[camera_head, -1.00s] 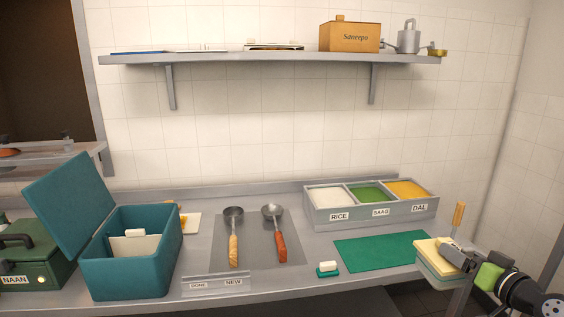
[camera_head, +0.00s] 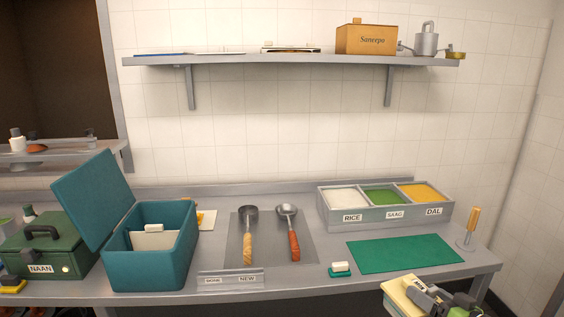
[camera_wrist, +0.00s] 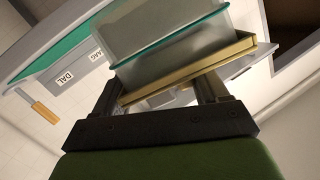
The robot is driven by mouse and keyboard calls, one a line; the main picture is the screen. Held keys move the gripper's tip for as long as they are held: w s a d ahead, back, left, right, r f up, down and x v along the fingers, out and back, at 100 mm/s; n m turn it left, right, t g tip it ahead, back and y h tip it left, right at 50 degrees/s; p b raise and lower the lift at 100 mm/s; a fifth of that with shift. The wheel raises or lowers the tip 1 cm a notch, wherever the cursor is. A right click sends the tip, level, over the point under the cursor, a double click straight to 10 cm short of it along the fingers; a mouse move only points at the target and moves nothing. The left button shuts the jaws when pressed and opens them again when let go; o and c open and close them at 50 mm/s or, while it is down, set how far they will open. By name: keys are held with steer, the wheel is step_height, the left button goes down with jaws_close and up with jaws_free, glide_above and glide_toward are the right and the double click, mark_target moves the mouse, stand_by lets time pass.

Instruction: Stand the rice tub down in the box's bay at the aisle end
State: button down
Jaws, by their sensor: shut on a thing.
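The teal box (camera_head: 150,272) stands on the counter at the left in the head view, its lid (camera_head: 92,200) swung open to the left. A pale upright panel (camera_head: 155,240) with a white block at its top shows inside; the box floor is hidden. My gripper (camera_wrist: 162,92) is shut on a translucent tub (camera_wrist: 165,45) with a teal rim and a yellowish slab along one side. In the head view the tub (camera_head: 402,297) is at the bottom edge, right of centre, in front of the counter and well away from the box. Its label is not visible.
A rice, saag and dal tray (camera_head: 385,217) stands at the back right. Two ladles lie on a grey mat (camera_head: 268,255), behind a done/new holder (camera_head: 230,279). A green mat (camera_head: 405,252), a small teal-white block (camera_head: 340,269) and an upright wooden handle (camera_head: 472,226) are nearby. A green NAAN case (camera_head: 48,248) sits left of the box.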

steer(key=s+a+f+n+g+y, duration=0.1)
steer(key=a+f+n+g+y, duration=0.1)
steer(key=a, duration=0.5)
steer(key=s+a+f+n+g+y+p, duration=0.1)
steer(key=s+a+f+n+g+y, duration=0.1)
steer(key=a, duration=0.6)
steer(key=s+a+f+n+g+y, duration=0.2)
steer(key=a+f, duration=0.3)
steer(key=a, duration=0.3)
steer(key=shift+f+n+y+p, duration=0.35)
steer(key=shift+f+n+y, duration=0.05)
steer(key=shift+y, duration=0.5)
steer(key=shift+d, duration=0.1)
